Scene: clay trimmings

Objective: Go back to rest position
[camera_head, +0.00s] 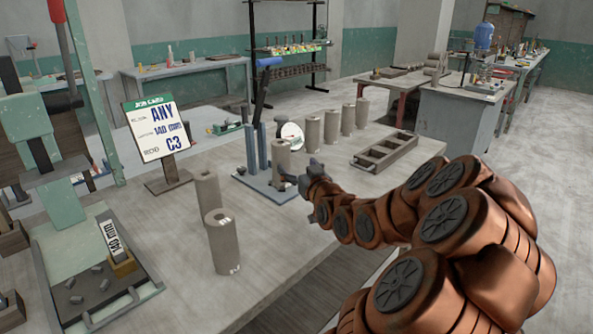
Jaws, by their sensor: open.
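My copper-coloured arm reaches in from the lower right of the head view. My gripper (311,170) is dark and small, at the arm's far end, beside the blue-grey stand (268,187) on the table. It is open, and I see nothing held in it. A grey clay cylinder (281,160) stands upright at the stand, just left of my gripper; I cannot tell whether they touch. A round white dial (292,136) is behind that cylinder. Part of the stand's right side is hidden by the gripper.
Two cylinders stand nearer, one in front (222,242) and one behind (208,190). Several more (332,126) stand in a row at the back. An empty compartment tray (372,161) lies right. A job card (156,128) reads "ANY 140 mm C3". A green press (72,255) stands left.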

